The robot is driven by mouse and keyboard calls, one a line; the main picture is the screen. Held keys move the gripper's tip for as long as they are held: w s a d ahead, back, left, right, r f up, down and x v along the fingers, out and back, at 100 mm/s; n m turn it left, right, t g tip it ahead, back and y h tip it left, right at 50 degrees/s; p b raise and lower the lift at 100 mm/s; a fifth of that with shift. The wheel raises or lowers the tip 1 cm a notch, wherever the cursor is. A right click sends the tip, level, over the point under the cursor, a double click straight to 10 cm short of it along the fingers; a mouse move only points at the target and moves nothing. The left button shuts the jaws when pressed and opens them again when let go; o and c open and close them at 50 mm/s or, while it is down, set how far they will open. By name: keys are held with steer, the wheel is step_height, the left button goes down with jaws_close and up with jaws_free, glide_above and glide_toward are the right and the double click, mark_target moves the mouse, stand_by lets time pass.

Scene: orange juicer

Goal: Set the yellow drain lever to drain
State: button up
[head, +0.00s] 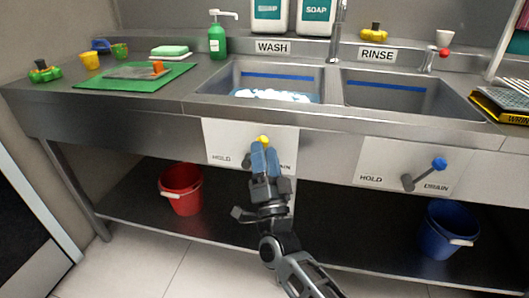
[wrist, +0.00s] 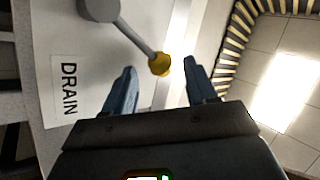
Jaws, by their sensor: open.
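The yellow drain lever is on the white panel under the WASH basin; its yellow knob (head: 263,140) shows just above my gripper in the head view. The panel reads HOLD at left and DRAIN at right, partly hidden by my gripper. In the wrist view, a grey rod runs from a round pivot to the yellow knob (wrist: 160,64). My gripper (head: 264,150) is open, its blue fingers on either side of the knob. In the wrist view, the knob lies between the fingertips (wrist: 160,72), nearer the left one; I cannot tell whether they touch.
The blue-knobbed lever (head: 438,164) is on the right panel, pointing up toward the right. A red bucket (head: 181,190) and a blue bucket (head: 449,230) stand on the lower shelf. The wash basin (head: 215,84) holds suds. The sink's front edge is just above the panel.

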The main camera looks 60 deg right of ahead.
steer(key=v, duration=0.6)
steer(key=shift+s+f, duration=0.15)
steer(key=shift+f, duration=0.05)
steer(key=shift+a, duration=0.15)
steer(key=s+a+f+n+t+y, duration=0.3)
steer(key=s+a+n+y, duration=0.7)
steer(key=a, duration=0.3)
steer(key=s+a+r+n+g+y, duration=0.25)
steer(key=s+a+n+y, duration=0.2)
steer(key=s, duration=0.35)
steer(key=s+a+r+n+g+y, duration=0.1)
steer(key=s+a+n+g+y, duration=0.25)
steer(key=s+n, duration=0.3)
step_height(320, 180, up, 12)
steer(key=m+p, duration=0.1)
steer(key=p, duration=1)
steer(key=shift+s+d+r+t+p, duration=0.15)
steer(key=shift+s+d+t+p, duration=0.15)
steer(key=shift+s+d+t, duration=0.1)
